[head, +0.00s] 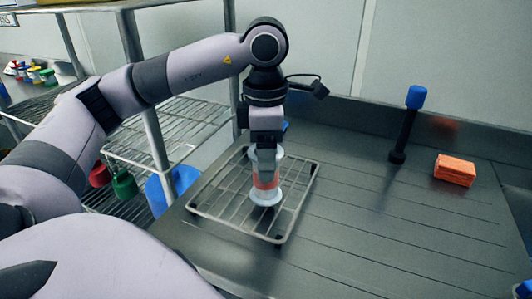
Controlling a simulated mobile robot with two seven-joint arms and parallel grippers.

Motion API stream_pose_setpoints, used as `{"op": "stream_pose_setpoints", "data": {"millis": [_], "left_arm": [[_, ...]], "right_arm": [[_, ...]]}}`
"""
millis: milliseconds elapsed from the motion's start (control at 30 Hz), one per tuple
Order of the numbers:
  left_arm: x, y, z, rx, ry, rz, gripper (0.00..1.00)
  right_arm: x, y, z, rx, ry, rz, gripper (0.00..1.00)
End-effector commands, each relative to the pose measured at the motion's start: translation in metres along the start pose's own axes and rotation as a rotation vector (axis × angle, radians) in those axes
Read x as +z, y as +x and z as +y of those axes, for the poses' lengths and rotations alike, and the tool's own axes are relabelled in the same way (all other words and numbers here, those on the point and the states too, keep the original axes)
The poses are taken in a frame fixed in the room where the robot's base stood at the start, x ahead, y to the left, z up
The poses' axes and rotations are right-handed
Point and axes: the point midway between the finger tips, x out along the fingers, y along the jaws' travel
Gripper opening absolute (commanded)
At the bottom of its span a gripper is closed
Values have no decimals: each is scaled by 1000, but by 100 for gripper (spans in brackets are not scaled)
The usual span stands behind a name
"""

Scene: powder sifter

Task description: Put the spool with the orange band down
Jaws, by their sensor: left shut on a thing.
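The spool with the orange band (267,196) is upright, with pale, see-through flanges and an orange middle. My left gripper (267,165) points down from above and is shut on the spool, its fingers covering part of the upper body. The spool is over the wire rack (232,222) on the grey metal counter. I cannot tell whether its lower flange touches the wires.
A blue-capped black post (404,125) and an orange block (455,170) stand on the counter at the right. The counter (370,225) between them and the front is clear. A wire shelf (160,132) with metal posts stands at the left.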

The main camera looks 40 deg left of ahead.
Motion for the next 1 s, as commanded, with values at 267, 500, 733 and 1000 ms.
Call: {"op": "stream_pose_setpoints", "data": {"millis": [267,500,733,1000], "left_arm": [[0,2,0,0,0,1,92],[0,-1,0,0,0,0,92],[1,-35,0,2,0,-5,92],[0,-92,0,3,0,-2,92]], "right_arm": [[3,2,0,-1,0,-6,81],[0,0,0,-1,0,-5,81],[-1,0,0,0,-2,2,81],[-10,-11,3,7,-9,-5,81]]}}
